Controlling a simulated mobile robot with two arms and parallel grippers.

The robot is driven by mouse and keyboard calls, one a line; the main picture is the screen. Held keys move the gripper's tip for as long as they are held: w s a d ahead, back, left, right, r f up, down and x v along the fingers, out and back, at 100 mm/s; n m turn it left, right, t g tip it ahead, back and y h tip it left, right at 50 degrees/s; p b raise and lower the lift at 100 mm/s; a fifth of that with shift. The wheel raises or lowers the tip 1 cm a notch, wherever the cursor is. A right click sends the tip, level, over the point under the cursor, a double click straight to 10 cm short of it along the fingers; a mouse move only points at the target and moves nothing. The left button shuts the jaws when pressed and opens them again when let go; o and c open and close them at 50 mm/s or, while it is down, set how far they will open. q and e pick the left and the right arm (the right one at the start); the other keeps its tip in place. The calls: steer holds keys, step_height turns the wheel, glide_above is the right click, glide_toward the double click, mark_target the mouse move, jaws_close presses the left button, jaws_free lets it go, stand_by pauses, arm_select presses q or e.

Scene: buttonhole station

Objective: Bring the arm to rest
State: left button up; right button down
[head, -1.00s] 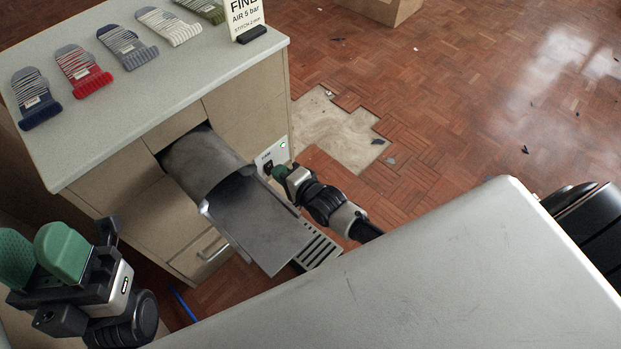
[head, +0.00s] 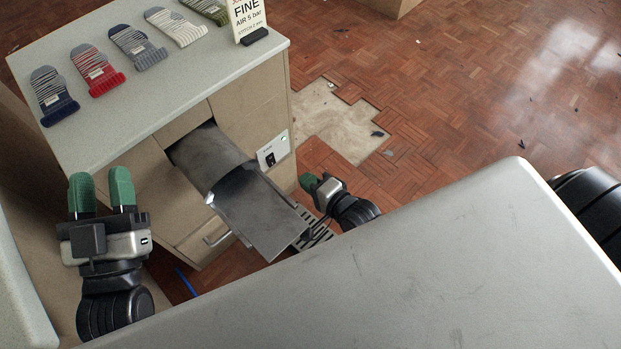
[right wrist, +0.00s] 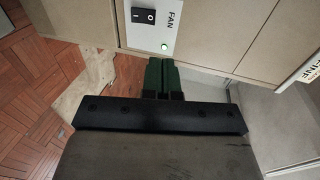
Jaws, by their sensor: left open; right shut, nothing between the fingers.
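My right gripper (head: 312,183) is beside the metal chute, to the right of and apart from the fan switch panel (head: 272,151). Its green fingers are shut with nothing between them; they also show in the right wrist view (right wrist: 162,76). In that view the fan panel (right wrist: 152,22) lies just beyond the fingertips, with a black rocker switch (right wrist: 144,16) and a lit green lamp (right wrist: 164,46). My left gripper (head: 101,190) is raised at the lower left, with its two green fingers apart and empty.
A metal chute (head: 262,215) sticks out of the cabinet (head: 245,95). A slotted grate (head: 318,230) lies below the chute. The parquet floor (head: 470,90) at right is mostly open, with a bare patch.

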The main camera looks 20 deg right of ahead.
arm_select(q)
steer(key=shift+w+f+g, duration=0.15)
steer(key=shift+f+g, duration=0.25)
steer(key=shift+f, duration=0.05)
arm_select(e)
steer(key=shift+s+d+r, duration=0.1)
steer(key=shift+s, duration=0.2)
